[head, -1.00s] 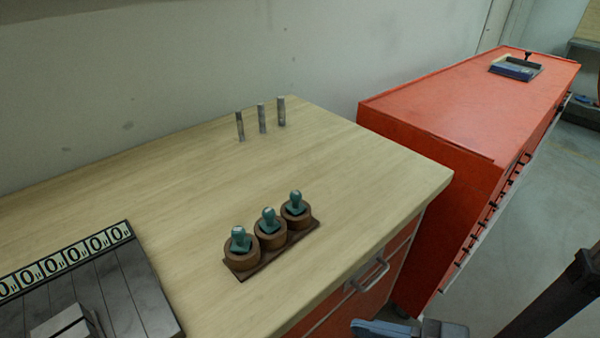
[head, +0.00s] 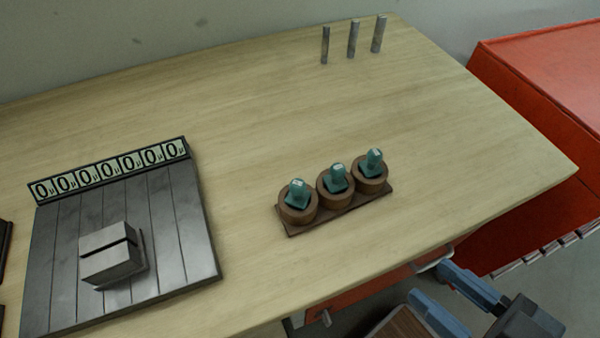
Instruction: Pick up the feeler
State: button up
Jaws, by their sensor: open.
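I cannot tell for sure which thing is the feeler. Candidates are three teal-topped pieces (head: 337,178) standing upright in round wooden cups on a brown base (head: 343,210), and three thin grey metal pins (head: 353,38) upright at the back of the bench. My gripper (head: 428,283) is at the bottom right, past the bench's front edge. Its two blue fingers are apart, and it touches none of these pieces. A brown slatted surface (head: 395,322) shows low beside the fingers; I cannot tell what it is.
A grey slatted plate (head: 185,245) with a row of zero displays (head: 110,170) and a slotted metal block (head: 110,255) lies left on the wooden bench (head: 250,110). A drawer handle (head: 435,262) is below the front edge. A red cabinet (head: 545,60) stands right.

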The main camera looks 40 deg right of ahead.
aim_at(335, 181)
jog(key=z, duration=0.2)
jog(key=j+z, duration=0.2)
jog(key=j, duration=0.2)
jog(key=k+j+z, duration=0.15)
jog(key=j, duration=0.2)
jog(key=k+j+z, duration=0.2)
jog(key=j, duration=0.2)
jog(key=j+z, duration=0.15)
jog(key=j, duration=0.2)
jog(key=k+j+z, duration=0.2)
jog(key=j, duration=0.15)
